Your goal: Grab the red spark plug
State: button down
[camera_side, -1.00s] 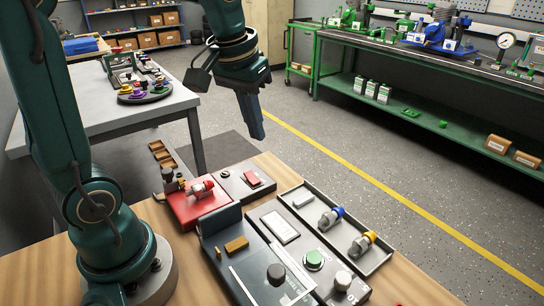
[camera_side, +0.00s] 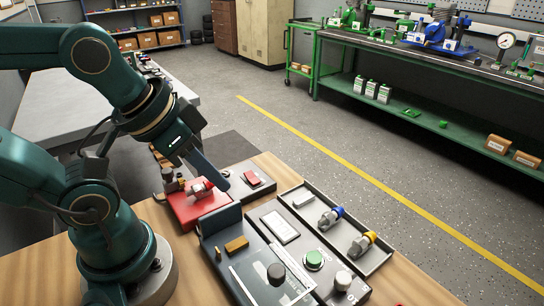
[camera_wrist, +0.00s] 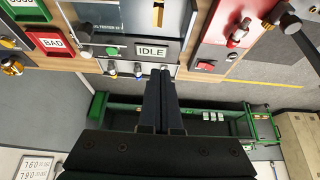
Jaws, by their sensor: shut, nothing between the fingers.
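The red spark plug (camera_side: 203,187) lies on its side on a red block (camera_side: 188,211) at the left of the bench in the side view. In the wrist view the plug (camera_wrist: 238,33) is at the upper right on the red block (camera_wrist: 212,30). My gripper (camera_side: 224,184) is shut and empty. In the side view its fingertips appear just right of the plug; whether they touch it or are above it is hard to tell. In the wrist view the shut fingertips (camera_wrist: 160,72) point toward the bench, well left of the red plug.
A tray (camera_side: 378,262) holds a blue-ended plug (camera_side: 331,217) and a yellow-ended plug (camera_side: 363,243). A dark control panel (camera_side: 236,268) stands right of the red block. A grey box with a red switch (camera_side: 251,178) lies behind it. A dark post (camera_wrist: 283,20) rises near the plug.

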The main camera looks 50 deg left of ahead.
jog(key=c, duration=0.6)
grip_release()
jog(key=shift+o, duration=0.2)
jog(key=g, duration=0.5)
send_over(196, 185)
notch_tip(196, 185, down, 6)
jog(key=shift+w+d+f, duration=0.15)
jog(key=shift+f, duration=0.05)
jog(key=shift+s+a+f+g, duration=0.2)
jog(key=shift+s+f+g, duration=0.1)
jog(key=shift+f, duration=0.1)
jog(key=shift+w+f, duration=0.1)
jog(key=shift+f, duration=2.2)
